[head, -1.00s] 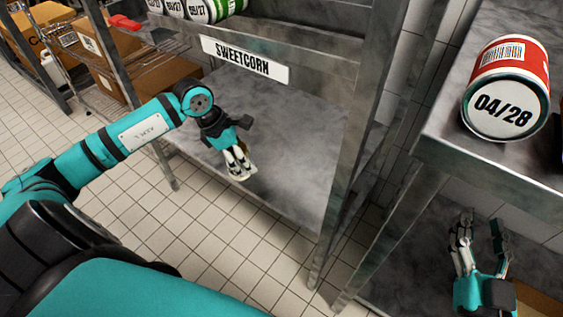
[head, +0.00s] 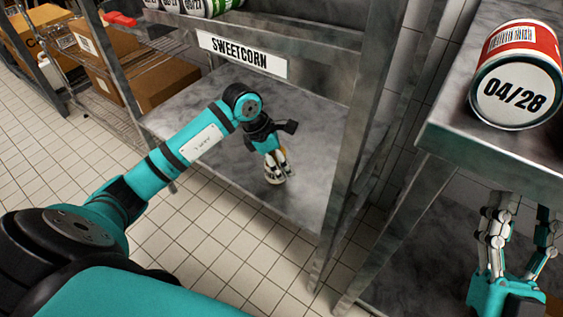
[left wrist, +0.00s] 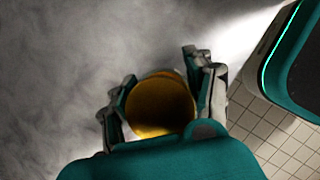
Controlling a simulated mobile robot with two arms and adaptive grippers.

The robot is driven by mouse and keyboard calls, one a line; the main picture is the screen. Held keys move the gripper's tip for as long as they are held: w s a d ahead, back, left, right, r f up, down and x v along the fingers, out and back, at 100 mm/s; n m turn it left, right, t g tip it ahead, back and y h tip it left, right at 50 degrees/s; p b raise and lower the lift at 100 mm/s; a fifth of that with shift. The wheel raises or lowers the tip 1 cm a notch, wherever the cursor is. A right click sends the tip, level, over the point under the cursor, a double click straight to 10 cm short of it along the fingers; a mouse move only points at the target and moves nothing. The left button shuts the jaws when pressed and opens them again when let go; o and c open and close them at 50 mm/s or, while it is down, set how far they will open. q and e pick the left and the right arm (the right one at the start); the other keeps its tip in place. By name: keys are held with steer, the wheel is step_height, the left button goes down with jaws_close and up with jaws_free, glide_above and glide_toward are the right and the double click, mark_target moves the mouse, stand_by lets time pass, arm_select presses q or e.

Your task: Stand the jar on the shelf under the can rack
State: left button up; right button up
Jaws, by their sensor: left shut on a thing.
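A jar with a round golden-yellow top (left wrist: 158,104) sits between the fingers of my left gripper (head: 276,174), which is shut on it. In the head view the fingers and wrist hide most of the jar. The left gripper is over the front part of the grey metal shelf (head: 312,122), below the can rack (head: 300,36). I cannot tell whether the jar touches the shelf. My right gripper (head: 519,232) is open and empty, at the lower right beside the other counter.
A SWEETCORN label (head: 241,52) hangs on the rack's front edge, with cans (head: 196,6) above it. A metal post (head: 354,140) bounds the shelf on the right. Boxes (head: 160,78) are on the left. The shelf is otherwise clear.

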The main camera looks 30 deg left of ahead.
steer(key=shift+s+r, duration=0.1)
steer(key=shift+r, duration=0.05)
arm_select(q)
steer(key=o, duration=1.5)
steer(key=shift+c, duration=0.2)
steer(key=shift+r, duration=0.1)
steer(key=p+v, duration=0.2)
steer(key=v, duration=0.4)
steer(key=p+v, duration=0.1)
steer(key=v, duration=0.4)
steer(key=shift+r, duration=0.1)
steer(key=shift+s+r, duration=0.1)
steer(key=shift+r, duration=0.25)
arm_select(e)
steer(key=w+f+g+h, duration=0.3)
steer(key=f+g, duration=0.5)
steer(key=f, duration=0.4)
steer(key=shift+w+d+f, duration=0.2)
steer(key=shift+w+d, duration=0.2)
steer(key=shift+d, duration=0.05)
